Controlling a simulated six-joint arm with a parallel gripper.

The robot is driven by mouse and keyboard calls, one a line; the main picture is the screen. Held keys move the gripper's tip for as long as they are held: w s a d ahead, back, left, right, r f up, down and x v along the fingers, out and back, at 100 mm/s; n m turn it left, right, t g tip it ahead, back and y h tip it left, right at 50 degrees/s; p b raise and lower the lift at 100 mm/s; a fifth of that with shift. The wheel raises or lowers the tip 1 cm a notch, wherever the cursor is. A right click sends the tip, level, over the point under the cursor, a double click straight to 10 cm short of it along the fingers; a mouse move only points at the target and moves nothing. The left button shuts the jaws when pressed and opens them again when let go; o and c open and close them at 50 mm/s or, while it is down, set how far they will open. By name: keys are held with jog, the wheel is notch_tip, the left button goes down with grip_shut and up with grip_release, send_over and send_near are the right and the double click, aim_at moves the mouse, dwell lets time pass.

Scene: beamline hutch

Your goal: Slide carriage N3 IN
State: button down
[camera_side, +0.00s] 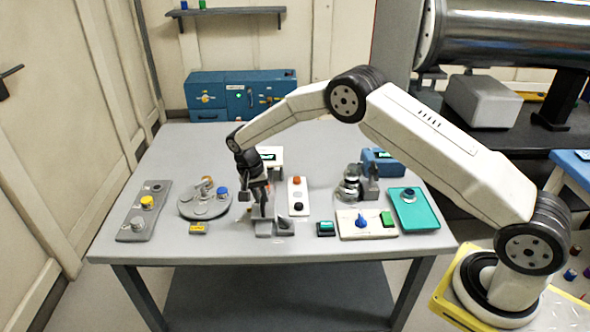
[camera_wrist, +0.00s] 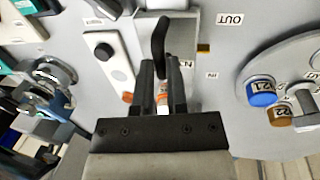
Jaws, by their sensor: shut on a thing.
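My gripper (camera_side: 261,208) is over the grey slide unit (camera_side: 285,226) at the front middle of the table. In the wrist view the fingers (camera_wrist: 160,72) are closed around a dark upright handle (camera_wrist: 159,36). An orange and white piece shows low between the fingers. The grey slide (camera_wrist: 182,22) runs under and beyond the fingers, with a partly covered N3 label (camera_wrist: 186,64) beside them. On the table right of it are an OUT label (camera_wrist: 229,19), farther up the picture, and an IN label (camera_wrist: 211,75), level with the fingers. The fingers hide much of the carriage.
A round grey plate with a blue knob (camera_wrist: 262,92) stands right of the slide in the wrist view. A white strip with buttons (camera_wrist: 108,57) lies close on the left. In the side view a white board with a blue knob (camera_side: 361,220) is farther right.

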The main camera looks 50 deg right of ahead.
aim_at(257, 207)
jog(key=shift+w+d, duration=0.55)
jog(key=shift+w, duration=0.05)
jog(key=c, duration=0.6)
grip_release()
jog(key=shift+c, duration=0.2)
jog(key=shift+r, duration=0.1)
notch_tip(257, 207, up, 8)
jog(key=w+a, duration=0.1)
jog(key=shift+f, duration=0.2)
